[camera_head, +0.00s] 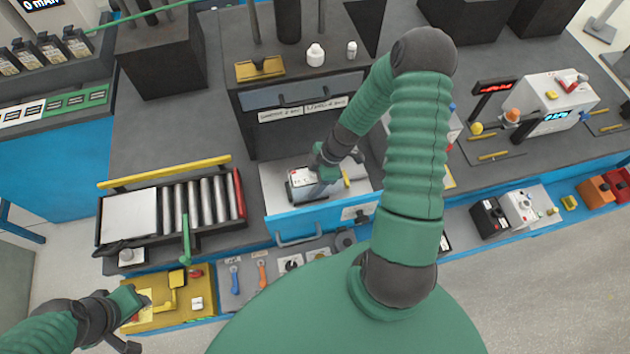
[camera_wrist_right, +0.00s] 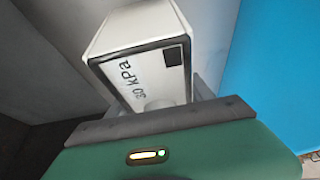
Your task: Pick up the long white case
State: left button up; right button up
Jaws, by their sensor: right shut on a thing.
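A white case (camera_wrist_right: 135,35) with a black-edged end face and the print "30 kPa" fills the middle of the right wrist view, against my right gripper (camera_wrist_right: 160,118). In the head view the white case (camera_head: 302,178) shows only in part, with small red marks, in an open light-grey drawer (camera_head: 277,205). My right gripper (camera_head: 325,175) reaches down into this drawer and is shut on the case; its own arm hides part of it. My left gripper (camera_head: 133,320) is open at the lower left, by a yellow fixture (camera_head: 172,300).
A roller tray (camera_head: 200,207) with a yellow bar lies left of the drawer. A dark cabinet (camera_head: 245,110) with labelled fronts rises behind it. Tools (camera_head: 262,272) lie in a grey front tray. White instruments (camera_head: 555,105) stand at the right.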

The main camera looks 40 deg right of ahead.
jog(key=shift+r+p, duration=0.4)
jog(key=shift+p, duration=0.15)
jog(key=shift+w+d+r+b, duration=0.1)
jog(key=shift+d+r+b, duration=0.1)
jog(key=shift+b, duration=0.1)
notch_tip(320, 180, up, 8)
jog(key=shift+a+r+b, duration=0.1)
jog(key=shift+r+b, duration=0.05)
jog(key=shift+b, duration=0.5)
grip_shut()
grip_release()
jog(key=shift+a+r, duration=0.15)
jog(key=shift+r, duration=0.35)
jog(key=o, duration=1.5)
jog(key=shift+o, duration=1.2)
jog(key=shift+d, duration=0.25)
